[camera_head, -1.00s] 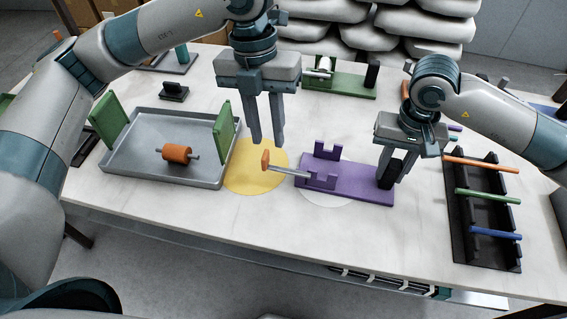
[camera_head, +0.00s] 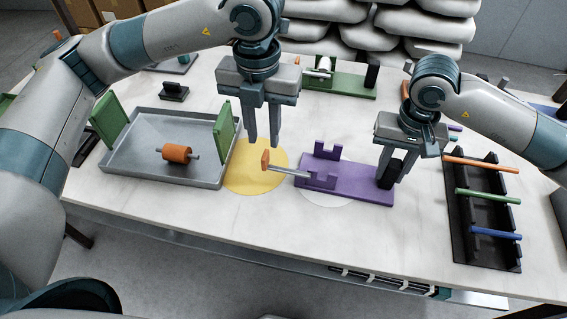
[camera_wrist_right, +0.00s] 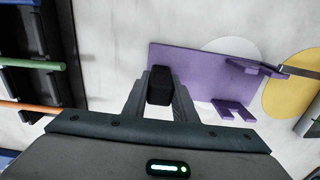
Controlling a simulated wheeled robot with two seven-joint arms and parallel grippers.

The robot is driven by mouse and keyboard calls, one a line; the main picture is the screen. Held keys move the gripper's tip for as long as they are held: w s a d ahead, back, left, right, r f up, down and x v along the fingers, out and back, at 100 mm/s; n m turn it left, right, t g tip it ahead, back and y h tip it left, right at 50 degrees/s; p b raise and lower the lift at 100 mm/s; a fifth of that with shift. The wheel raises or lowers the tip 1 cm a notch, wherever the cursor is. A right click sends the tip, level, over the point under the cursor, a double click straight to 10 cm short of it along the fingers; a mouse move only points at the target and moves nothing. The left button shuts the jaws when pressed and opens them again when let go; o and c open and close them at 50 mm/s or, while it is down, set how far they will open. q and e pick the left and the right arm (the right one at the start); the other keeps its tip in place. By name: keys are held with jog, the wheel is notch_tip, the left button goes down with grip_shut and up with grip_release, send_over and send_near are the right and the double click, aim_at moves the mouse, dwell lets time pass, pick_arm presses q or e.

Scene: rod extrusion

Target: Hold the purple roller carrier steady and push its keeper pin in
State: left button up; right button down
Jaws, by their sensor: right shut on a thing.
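The purple roller carrier (camera_head: 352,184) lies on the table, with two upright notched purple supports. The keeper pin (camera_head: 266,161) has an orange head and a grey shaft. Its shaft reaches the near-left support, and its head stands well out to the left. How far the shaft enters is hard to tell. My right gripper (camera_head: 391,176) is shut on the carrier's black upright grip, which also shows in the right wrist view (camera_wrist_right: 160,86). My left gripper (camera_head: 263,143) points down, fingers apart and empty, just above and behind the pin head in the head view.
A grey tray (camera_head: 128,178) with green end plates holds an orange roller (camera_head: 177,153) at left. A yellow disc (camera_head: 250,186) lies under the pin head. A black rack (camera_head: 462,235) with coloured rods stands at right. The table front is clear.

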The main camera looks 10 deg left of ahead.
aim_at(265, 154)
pick_arm(q)
jog(key=shift+f, duration=3.6)
jog(key=shift+c, duration=0.3)
grip_shut()
